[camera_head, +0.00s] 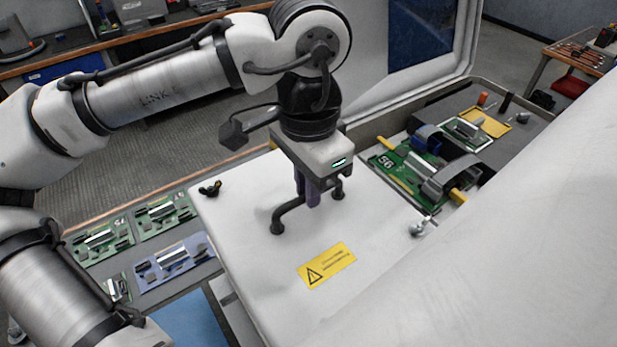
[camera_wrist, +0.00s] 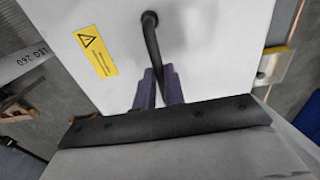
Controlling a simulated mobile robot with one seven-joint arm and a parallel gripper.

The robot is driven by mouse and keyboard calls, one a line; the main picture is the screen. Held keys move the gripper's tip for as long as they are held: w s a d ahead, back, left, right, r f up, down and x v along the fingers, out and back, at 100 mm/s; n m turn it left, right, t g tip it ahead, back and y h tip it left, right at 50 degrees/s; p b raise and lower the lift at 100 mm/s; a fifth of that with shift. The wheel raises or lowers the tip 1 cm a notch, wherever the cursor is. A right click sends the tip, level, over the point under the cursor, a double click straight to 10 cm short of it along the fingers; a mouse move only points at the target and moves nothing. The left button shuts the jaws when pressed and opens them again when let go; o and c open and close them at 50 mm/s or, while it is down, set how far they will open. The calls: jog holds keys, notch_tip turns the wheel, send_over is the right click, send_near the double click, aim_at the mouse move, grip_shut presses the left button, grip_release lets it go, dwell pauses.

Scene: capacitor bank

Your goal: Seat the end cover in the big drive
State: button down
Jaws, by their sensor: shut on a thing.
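The end cover (camera_head: 247,237) is a large white panel with a black bar handle and a yellow warning label (camera_head: 327,266). My gripper (camera_head: 312,197) is above its middle, with its purple fingers shut on the handle (camera_head: 290,208). In the wrist view the fingers (camera_wrist: 158,88) close around the handle (camera_wrist: 150,38), and the cover (camera_wrist: 200,50) lies beyond them. An open grey housing with a green circuit board (camera_head: 405,172) is beside the cover's right edge; it may be the big drive. I cannot tell whether the cover touches it; its near side is hidden.
Several circuit boards (camera_head: 172,262) lie on a grey surface left of the cover. A small black part (camera_head: 210,189) is at the cover's left corner. A large white surface (camera_head: 510,230) fills the right foreground. A workbench (camera_head: 130,45) stands behind, with open floor before it.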

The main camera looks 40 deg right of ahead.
jog(key=c, duration=1.4)
grip_release()
jog(key=shift+r, duration=0.1)
notch_tip(320, 180, up, 14)
jog(key=shift+f+b, duration=0.15)
jog(key=shift+b, duration=0.2)
